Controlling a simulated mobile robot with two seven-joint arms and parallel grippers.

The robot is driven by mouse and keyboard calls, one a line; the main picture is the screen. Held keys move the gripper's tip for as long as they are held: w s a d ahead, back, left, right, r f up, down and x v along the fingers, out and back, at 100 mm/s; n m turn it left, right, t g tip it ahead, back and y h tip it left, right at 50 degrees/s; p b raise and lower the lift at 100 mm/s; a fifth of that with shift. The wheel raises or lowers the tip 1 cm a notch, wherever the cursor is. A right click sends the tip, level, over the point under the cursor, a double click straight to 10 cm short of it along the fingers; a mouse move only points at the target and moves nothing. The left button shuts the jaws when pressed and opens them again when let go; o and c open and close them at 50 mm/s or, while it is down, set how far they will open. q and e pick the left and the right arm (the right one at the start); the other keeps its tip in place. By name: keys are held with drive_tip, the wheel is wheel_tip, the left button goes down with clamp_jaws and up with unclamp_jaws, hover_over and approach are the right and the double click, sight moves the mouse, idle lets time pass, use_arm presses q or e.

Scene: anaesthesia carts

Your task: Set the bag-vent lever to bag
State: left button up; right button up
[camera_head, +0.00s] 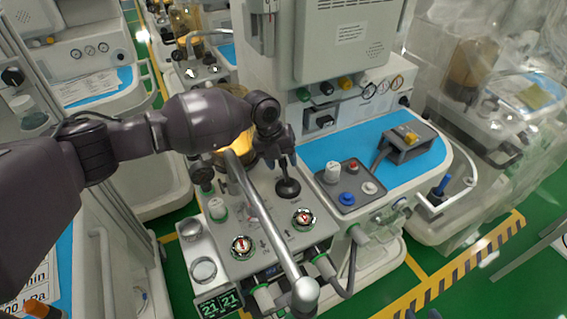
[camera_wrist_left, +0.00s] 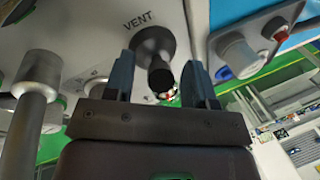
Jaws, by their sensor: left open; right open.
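The bag-vent lever (camera_head: 287,187) is a black lever on a round black base, on the grey panel of the middle cart. In the left wrist view the lever (camera_wrist_left: 154,45) stands beside the printed word VENT (camera_wrist_left: 142,22). My left gripper (camera_head: 281,158) is above the lever, its blue fingers pointing down at it. In the wrist view my left gripper (camera_wrist_left: 158,70) is open, and the lever's end shows between the two fingers, with gaps on both sides. I cannot tell how deep the lever reaches between them. My right gripper is not in view.
A silver pipe (camera_head: 262,217) crosses the panel just left of the lever. Two round gauges (camera_head: 304,218) sit in front of it. A dark block with knobs (camera_head: 349,186) stands to the right on the blue top (camera_head: 398,175). Green floor lies beyond the cart's front.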

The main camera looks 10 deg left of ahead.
use_arm(q)
drive_tip(key=shift+x, duration=0.95)
